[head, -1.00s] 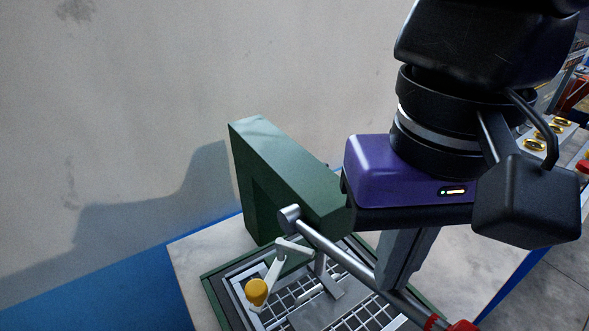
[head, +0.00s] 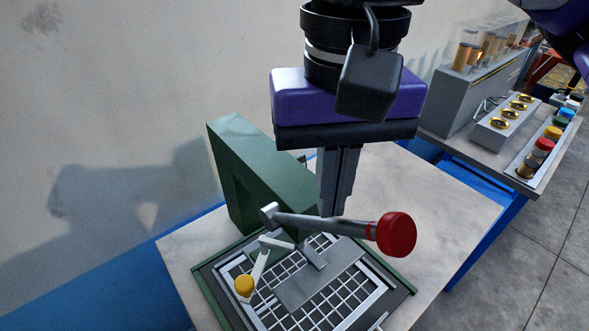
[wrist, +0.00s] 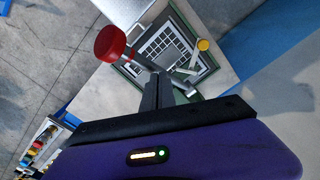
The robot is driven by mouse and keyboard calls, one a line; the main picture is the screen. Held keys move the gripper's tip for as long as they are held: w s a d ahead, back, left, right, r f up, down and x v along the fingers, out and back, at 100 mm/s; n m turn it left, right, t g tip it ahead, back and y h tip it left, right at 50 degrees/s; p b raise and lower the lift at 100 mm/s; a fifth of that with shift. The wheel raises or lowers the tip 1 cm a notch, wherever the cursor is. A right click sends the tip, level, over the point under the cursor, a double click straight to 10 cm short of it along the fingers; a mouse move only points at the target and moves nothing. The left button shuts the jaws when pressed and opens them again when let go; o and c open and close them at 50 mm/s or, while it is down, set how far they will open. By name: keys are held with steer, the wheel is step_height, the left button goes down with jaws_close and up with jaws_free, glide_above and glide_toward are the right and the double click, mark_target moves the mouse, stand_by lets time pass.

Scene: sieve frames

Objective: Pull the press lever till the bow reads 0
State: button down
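The press lever (head: 335,224) is a grey bar with a red knob (head: 397,235), sticking out to the right from a pivot on the green press (head: 255,165). Its red knob also shows in the wrist view (wrist: 110,44). A framed mesh sieve (head: 355,300) lies under the press, with a grey plate (head: 318,280) over its middle. A yellow-capped clamp (head: 244,286) sits at the frame's left side. My gripper (head: 330,212) points down with its fingers together at the lever's far side; contact is not clear. No bow reading is visible.
The pale bench top (head: 440,205) is clear to the right of the press. Beyond it, another bench holds a grey box with gold-rimmed holes (head: 505,118) and a row of coloured caps (head: 543,148). A wall stands behind.

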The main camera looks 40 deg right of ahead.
steer(key=shift+w+r+p, duration=0.5)
steer(key=shift+w+r, duration=0.05)
steer(key=shift+w, duration=0.25)
steer(key=shift+w+r+p, duration=0.5)
steer(key=shift+w+r, duration=0.05)
steer(key=shift+w, duration=0.25)
step_height(320, 180, up, 8)
steer(key=w+p, duration=0.1)
steer(key=shift+w+r+p, duration=0.15)
steer(key=shift+r+p, duration=0.1)
steer(key=shift+p, duration=0.15)
